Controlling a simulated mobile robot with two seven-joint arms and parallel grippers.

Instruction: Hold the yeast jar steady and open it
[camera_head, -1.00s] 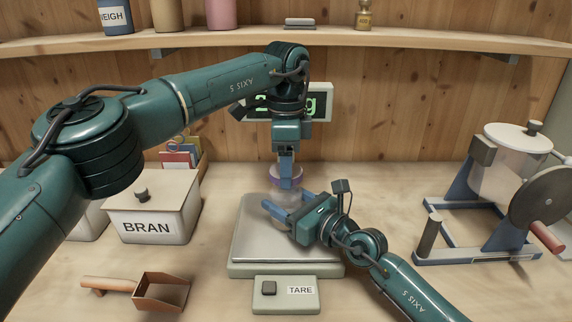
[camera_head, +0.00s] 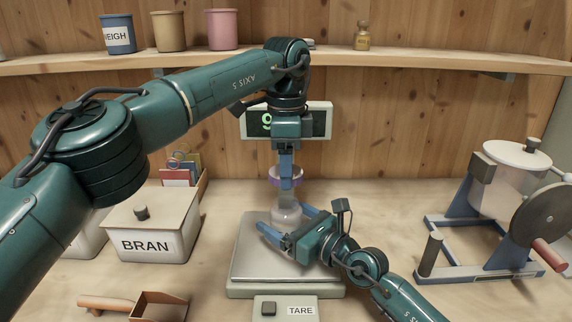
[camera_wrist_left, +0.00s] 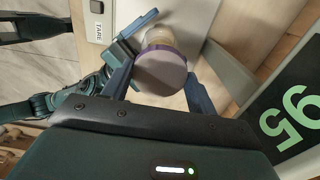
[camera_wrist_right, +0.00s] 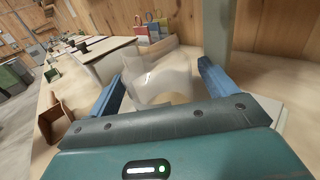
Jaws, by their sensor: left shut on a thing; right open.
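The yeast jar (camera_head: 287,213) is a clear, pale jar upright over the scale plate. Its purple lid (camera_head: 271,179) is in my left gripper (camera_head: 286,184), which is shut on it from above. In the left wrist view the round lid (camera_wrist_left: 160,72) fills the space between the fingers. I cannot tell whether the lid still touches the jar's neck. My right gripper (camera_head: 288,222) is open, with one finger on each side of the jar's body. In the right wrist view the translucent jar (camera_wrist_right: 160,80) stands between the spread fingers.
The scale (camera_head: 240,275) has a tare button in front and a lit display (camera_head: 318,122) behind. The bran box (camera_head: 150,225) and a scoop (camera_head: 160,307) are at left. A drum mixer with a crank (camera_head: 510,185) is at right. A shelf (camera_head: 430,62) runs above.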

